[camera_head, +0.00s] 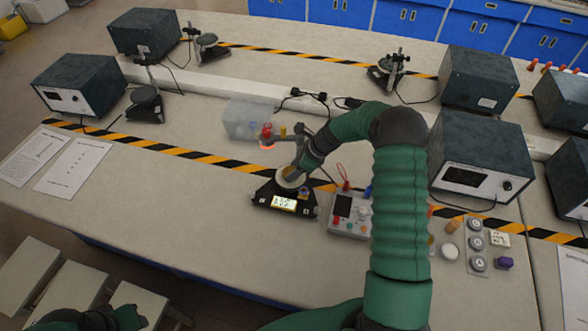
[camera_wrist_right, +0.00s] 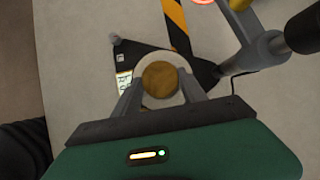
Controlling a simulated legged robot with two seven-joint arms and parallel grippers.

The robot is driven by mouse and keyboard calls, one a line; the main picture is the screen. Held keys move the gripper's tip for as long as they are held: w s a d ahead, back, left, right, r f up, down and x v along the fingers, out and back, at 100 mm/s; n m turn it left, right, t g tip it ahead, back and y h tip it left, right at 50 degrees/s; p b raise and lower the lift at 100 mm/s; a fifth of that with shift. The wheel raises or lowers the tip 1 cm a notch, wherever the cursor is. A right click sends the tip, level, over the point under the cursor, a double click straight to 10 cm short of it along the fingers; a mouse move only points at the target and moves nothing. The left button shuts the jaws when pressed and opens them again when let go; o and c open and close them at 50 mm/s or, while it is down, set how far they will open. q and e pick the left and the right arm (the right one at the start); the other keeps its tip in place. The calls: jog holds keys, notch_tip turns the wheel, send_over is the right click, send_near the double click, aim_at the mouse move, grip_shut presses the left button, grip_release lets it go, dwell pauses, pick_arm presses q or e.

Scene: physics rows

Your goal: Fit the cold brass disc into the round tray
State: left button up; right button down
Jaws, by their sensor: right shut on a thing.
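The brass disc (camera_wrist_right: 160,79) lies between the fingertips of my right gripper (camera_wrist_right: 160,88), which is shut on it. Behind it in the wrist view is a pale round tray (camera_wrist_right: 166,57) on a black triangular base with a lit display. From above, the disc covers part of the tray; I cannot tell whether it touches it or is held above it. In the head view my right gripper (camera_head: 297,170) is over the tray (camera_head: 287,183), and its wrist hides much of it. Part of my left arm shows at the bottom left, but its fingers do not.
A control box (camera_head: 349,214) with a cable is to the right. Free bench lies to the left and front.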

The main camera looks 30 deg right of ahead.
jog(key=shift+f, duration=0.2)
jog(key=c, duration=0.6)
grip_release()
notch_tip(320, 180, up, 7)
jog(key=p, duration=0.6)
